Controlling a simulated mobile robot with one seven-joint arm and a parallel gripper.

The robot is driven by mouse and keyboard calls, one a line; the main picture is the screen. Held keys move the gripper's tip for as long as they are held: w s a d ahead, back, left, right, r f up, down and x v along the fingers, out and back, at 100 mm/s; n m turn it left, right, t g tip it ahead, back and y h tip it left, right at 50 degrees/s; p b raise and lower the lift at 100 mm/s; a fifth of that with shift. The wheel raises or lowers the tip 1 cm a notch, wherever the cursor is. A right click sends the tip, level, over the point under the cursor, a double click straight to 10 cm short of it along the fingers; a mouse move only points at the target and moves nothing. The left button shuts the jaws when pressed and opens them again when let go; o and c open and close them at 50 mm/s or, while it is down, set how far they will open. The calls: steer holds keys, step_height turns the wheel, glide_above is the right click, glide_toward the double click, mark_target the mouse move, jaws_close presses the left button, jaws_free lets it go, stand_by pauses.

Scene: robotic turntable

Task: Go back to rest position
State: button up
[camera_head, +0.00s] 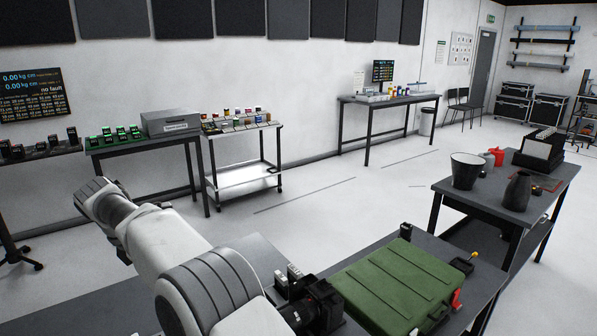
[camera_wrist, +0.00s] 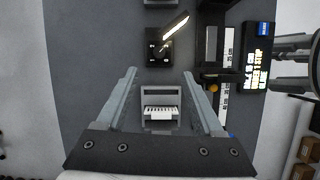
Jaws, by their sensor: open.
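My gripper (camera_wrist: 160,82) shows in the wrist view with its two grey fingers spread apart. It is open and nothing is held between the fingertips. Beyond and between the fingers is a small grey fixture (camera_wrist: 161,94) with a white toothed strip, on a dark grey table top (camera_wrist: 85,60). I cannot tell how far above it the fingers are. In the head view my white arm crosses the lower left, and my gripper does not show there.
In the wrist view, a black device (camera_wrist: 160,46) with a bright bar lies ahead, and a lit display (camera_wrist: 258,66) stands right. In the head view, a green case (camera_head: 395,285), a black camera-like device (camera_head: 318,300) and a side table (camera_head: 450,188) are right of my arm. Open floor (camera_head: 340,215) lies beyond.

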steer(key=s+d+r+m+y, duration=0.1)
steer(key=d+r+m, duration=0.6)
steer(key=d, duration=0.7)
steer(key=d+r+m+y, duration=0.1)
steer(key=d+r+m, duration=0.3)
steer(key=d+r, duration=0.7)
steer(key=s+d+m+t, duration=0.1)
steer(key=s+d+m, duration=0.65)
steer(key=d, duration=0.65)
steer(key=s+d+f+m+t, duration=0.1)
steer(key=s+d+f+m, duration=0.2)
steer(key=s, duration=0.4)
steer(key=s+d+f+m+t+y, duration=0.1)
steer(key=s+d+f+m, duration=0.2)
steer(key=s, duration=0.4)
steer(key=shift+d+f, duration=0.7)
steer(key=shift+d, duration=0.05)
